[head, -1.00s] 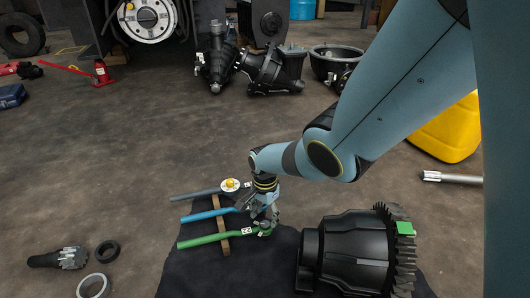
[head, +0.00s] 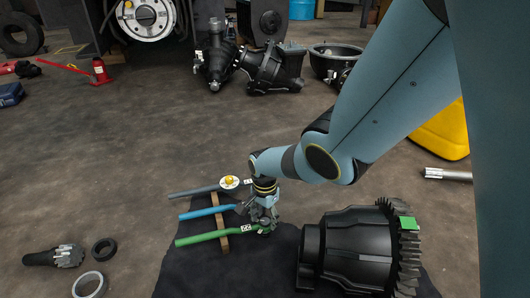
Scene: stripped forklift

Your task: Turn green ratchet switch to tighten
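The green ratchet (head: 202,238) lies on a dark cloth, its handle pointing left and its head to the right. My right gripper (head: 265,226) reaches down from the upper right and is at the green ratchet's head. The gripper covers most of that head, so the switch is hidden. The fingers are small and overlap the ratchet head, so I cannot tell whether they are open or shut. My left gripper is not in view.
A blue ratchet (head: 208,211) and a grey ratchet (head: 195,191) with a yellow-centred head lie just behind, across a wooden strip (head: 219,224). A black geared housing (head: 350,245) stands close on the right. Loose rings and a shaft (head: 58,256) lie at left.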

